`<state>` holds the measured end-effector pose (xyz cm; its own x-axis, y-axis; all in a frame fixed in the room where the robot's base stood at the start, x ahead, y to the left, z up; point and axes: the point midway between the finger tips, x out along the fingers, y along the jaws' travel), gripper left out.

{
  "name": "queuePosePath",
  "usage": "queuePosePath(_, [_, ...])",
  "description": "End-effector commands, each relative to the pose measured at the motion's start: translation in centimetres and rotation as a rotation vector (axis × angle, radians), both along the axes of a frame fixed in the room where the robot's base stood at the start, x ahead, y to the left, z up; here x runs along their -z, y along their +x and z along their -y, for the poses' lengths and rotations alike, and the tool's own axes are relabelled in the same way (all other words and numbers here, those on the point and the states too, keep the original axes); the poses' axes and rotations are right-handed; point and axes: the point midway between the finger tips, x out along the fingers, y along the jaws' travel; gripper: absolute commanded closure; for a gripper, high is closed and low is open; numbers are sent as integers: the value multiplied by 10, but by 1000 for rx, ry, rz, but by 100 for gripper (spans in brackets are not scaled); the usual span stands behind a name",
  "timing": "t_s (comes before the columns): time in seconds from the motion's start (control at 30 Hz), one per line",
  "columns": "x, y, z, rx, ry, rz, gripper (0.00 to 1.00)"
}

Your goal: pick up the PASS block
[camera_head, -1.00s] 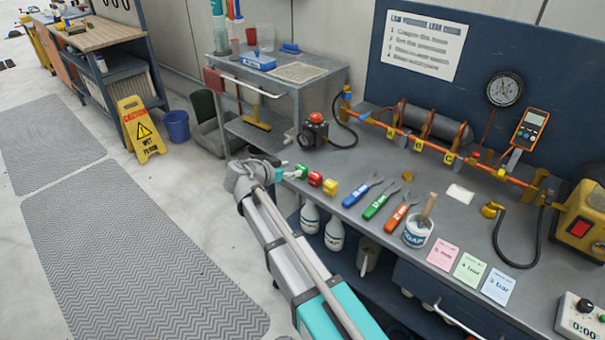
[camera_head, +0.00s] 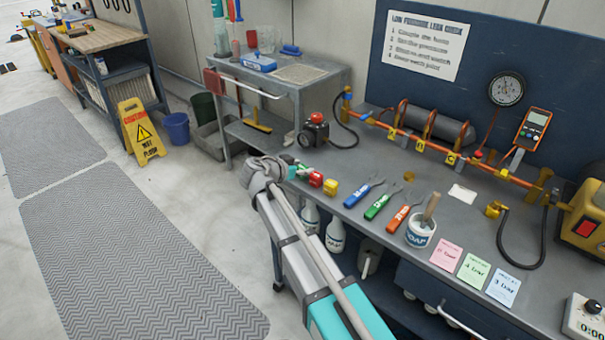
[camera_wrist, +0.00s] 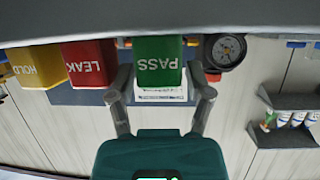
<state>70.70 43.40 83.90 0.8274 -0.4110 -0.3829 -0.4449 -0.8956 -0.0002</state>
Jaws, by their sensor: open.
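The green PASS block (camera_wrist: 158,62) shows upside down in the wrist view, between my two open fingers, with a finger on each side of it. I cannot tell whether they touch it. My gripper (camera_wrist: 160,88) is open. In the head view my gripper (camera_head: 293,171) is at the bench's left front edge, and the PASS block is mostly hidden behind it. The red LEAK block (camera_head: 315,179) and the yellow HOLD block (camera_head: 331,187) stand in a row to the right. The wrist view also shows the LEAK block (camera_wrist: 89,63) and the HOLD block (camera_wrist: 36,66).
A grey cart (camera_head: 285,85) is beyond the bench's left end.

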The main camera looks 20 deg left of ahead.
Motion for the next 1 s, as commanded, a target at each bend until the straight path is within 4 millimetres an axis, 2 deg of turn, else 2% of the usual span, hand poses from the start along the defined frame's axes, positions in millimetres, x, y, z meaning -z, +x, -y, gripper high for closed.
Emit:
queuePosePath(0.4, [0, 0, 1, 1, 0, 0, 36])
queuePosePath(0.73, [0, 0, 1, 2, 0, 0, 97])
queuePosePath(1.0, [-1, 0, 1, 2, 0, 0, 99])
